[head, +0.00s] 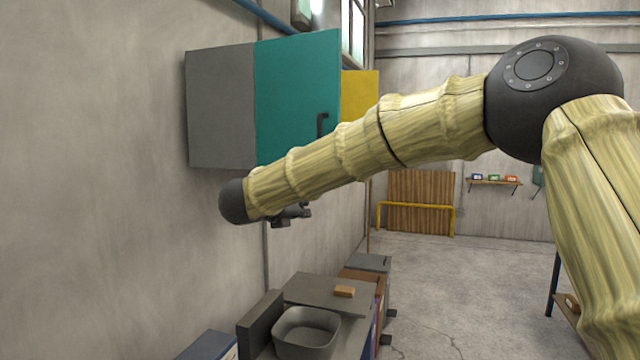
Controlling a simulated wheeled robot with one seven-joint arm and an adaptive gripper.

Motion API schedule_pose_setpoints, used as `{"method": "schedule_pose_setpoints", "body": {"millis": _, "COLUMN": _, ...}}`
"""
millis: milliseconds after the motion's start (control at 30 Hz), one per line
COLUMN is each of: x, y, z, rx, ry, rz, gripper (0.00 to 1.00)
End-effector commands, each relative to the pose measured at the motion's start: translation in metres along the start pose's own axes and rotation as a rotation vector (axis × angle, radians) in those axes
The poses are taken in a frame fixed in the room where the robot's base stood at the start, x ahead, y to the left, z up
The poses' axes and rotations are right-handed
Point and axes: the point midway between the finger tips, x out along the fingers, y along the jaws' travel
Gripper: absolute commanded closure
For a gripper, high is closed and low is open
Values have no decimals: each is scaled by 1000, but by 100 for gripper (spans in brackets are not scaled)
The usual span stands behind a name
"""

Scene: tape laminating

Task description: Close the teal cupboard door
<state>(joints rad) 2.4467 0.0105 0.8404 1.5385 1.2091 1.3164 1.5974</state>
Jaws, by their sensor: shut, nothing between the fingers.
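The teal cupboard door (290,95) is on the grey wall cupboard (221,106), high on the left wall. It appears to stand open, swung outward from its left edge, nearly in line with the cupboard's grey side. Its dark handle (322,124) is near the right edge, low down. My gripper (304,211) is below the door, small and dark, partly hidden behind the end of my arm. It is shut and empty. My forearm crosses in front of the door's lower right corner. The cupboard's inside is hidden.
A yellow panel (360,96) shows behind the teal door. A yellow rail (416,205) and a wall shelf (494,182) are far back. The middle floor is clear.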

Motion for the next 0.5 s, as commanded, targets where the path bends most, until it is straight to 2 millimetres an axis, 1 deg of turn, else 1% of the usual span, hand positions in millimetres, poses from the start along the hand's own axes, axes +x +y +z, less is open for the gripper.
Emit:
{"method": "schedule_pose_setpoints", "body": {"millis": 33, "x": -16, "y": -6, "z": 25, "rx": 89, "ry": 4, "rz": -8, "gripper": 100}}
{"method": "schedule_pose_setpoints", "body": {"millis": 100, "x": -33, "y": -12, "z": 49, "rx": 192, "ry": 16, "rz": -13, "gripper": 100}}
{"method": "schedule_pose_setpoints", "body": {"millis": 200, "x": -50, "y": -19, "z": 70, "rx": 289, "ry": 29, "rz": -19, "gripper": 100}}
{"method": "schedule_pose_setpoints", "body": {"millis": 333, "x": -56, "y": -23, "z": 81, "rx": 342, "ry": 38, "rz": -21, "gripper": 100}}
{"method": "schedule_pose_setpoints", "body": {"millis": 433, "x": -50, "y": -23, "z": 83, "rx": 346, "ry": 39, "rz": -22, "gripper": 100}}
{"method": "schedule_pose_setpoints", "body": {"millis": 500, "x": -42, "y": -24, "z": 83, "rx": 344, "ry": 39, "rz": -23, "gripper": 100}}
